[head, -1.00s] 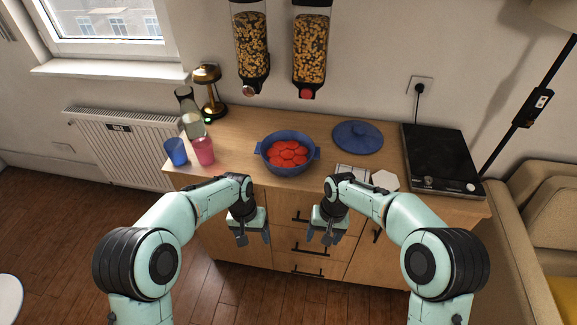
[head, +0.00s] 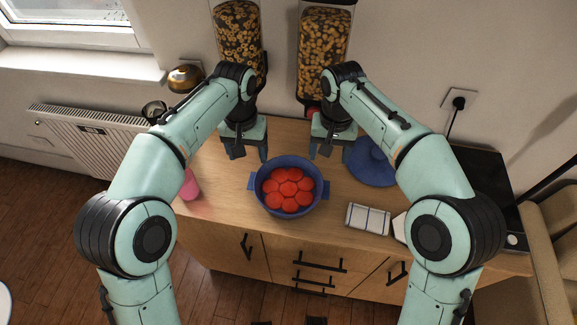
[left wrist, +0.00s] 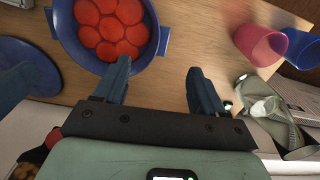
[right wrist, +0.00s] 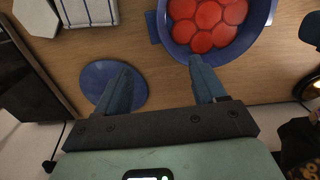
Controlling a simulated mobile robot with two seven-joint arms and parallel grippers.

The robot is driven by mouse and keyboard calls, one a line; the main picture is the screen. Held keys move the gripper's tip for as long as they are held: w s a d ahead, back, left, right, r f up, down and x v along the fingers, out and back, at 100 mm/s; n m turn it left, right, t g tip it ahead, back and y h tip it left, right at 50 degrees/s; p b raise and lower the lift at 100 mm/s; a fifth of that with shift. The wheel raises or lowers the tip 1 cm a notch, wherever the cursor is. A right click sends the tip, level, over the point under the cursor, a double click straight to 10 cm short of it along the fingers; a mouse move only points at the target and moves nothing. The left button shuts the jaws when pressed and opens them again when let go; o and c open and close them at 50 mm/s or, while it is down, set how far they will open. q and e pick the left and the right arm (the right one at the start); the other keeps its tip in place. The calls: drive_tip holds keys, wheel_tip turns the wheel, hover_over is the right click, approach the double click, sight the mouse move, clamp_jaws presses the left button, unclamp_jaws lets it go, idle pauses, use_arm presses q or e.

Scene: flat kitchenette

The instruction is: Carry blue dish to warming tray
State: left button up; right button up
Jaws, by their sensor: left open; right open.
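The blue dish (head: 289,210) stands on the wooden counter, filled with red round pieces, with a handle at its left and right sides. It also shows in the left wrist view (left wrist: 150,50) and the right wrist view (right wrist: 258,22). The warming tray (head: 485,178), a flat black plate, is at the right end of the counter, partly hidden by my right arm. My left gripper (head: 246,157) is open and empty above the counter, behind and left of the dish. My right gripper (head: 329,156) is open and empty, behind and right of it.
A blue lid (head: 370,165) lies right of the dish. A striped cloth (head: 368,219) and a white hexagonal piece (head: 399,227) lie at the front right. A pink cup (head: 189,187) stands at left; a blue cup (left wrist: 298,48) shows in the left wrist view. Cereal dispensers (head: 325,45) hang behind.

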sight(254, 185)
use_arm(q)
drive_tip(key=f, duration=1.3)
drive_tip(key=shift+s+f, duration=0.1)
drive_tip(key=shift+s, duration=0.2)
use_arm(e)
drive_tip(key=f, duration=1.3)
drive_tip(key=shift+s+f, duration=0.1)
drive_tip(key=shift+s, duration=0.2)
use_arm(q)
clamp_jaws()
use_arm(e)
clamp_jaws()
